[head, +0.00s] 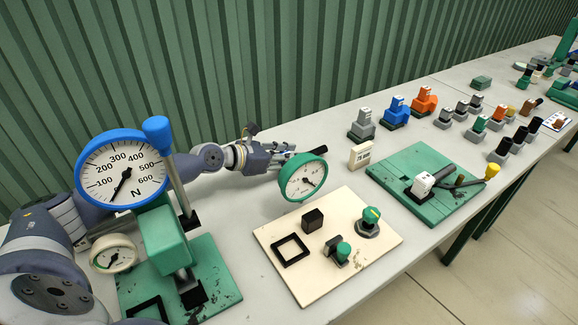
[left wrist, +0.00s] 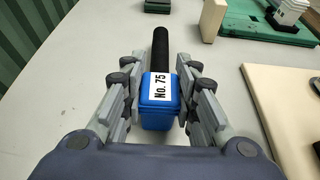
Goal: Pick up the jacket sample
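A blue block with a white "No. 75" label (left wrist: 159,88) and a black rod (left wrist: 160,50) beyond it lie in line between the fingers of my left gripper (left wrist: 161,100) in the left wrist view. I take this to be the jacket sample. The finger pads are close along both sides of the block; I cannot tell whether they press on it. In the head view my left gripper (head: 288,158) is low over the table behind the green-rimmed dial, and the black rod (head: 309,149) pokes out past the fingers. My right gripper is not in view.
A green-rimmed dial (head: 303,178) stands close in front of the left gripper. A blue-rimmed force gauge (head: 123,171) on a green stand is at the left. A cream board (head: 345,262), a green board (head: 440,209) and a cream "75 mm" block (head: 360,156) are nearby. Several coloured blocks stand farther right.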

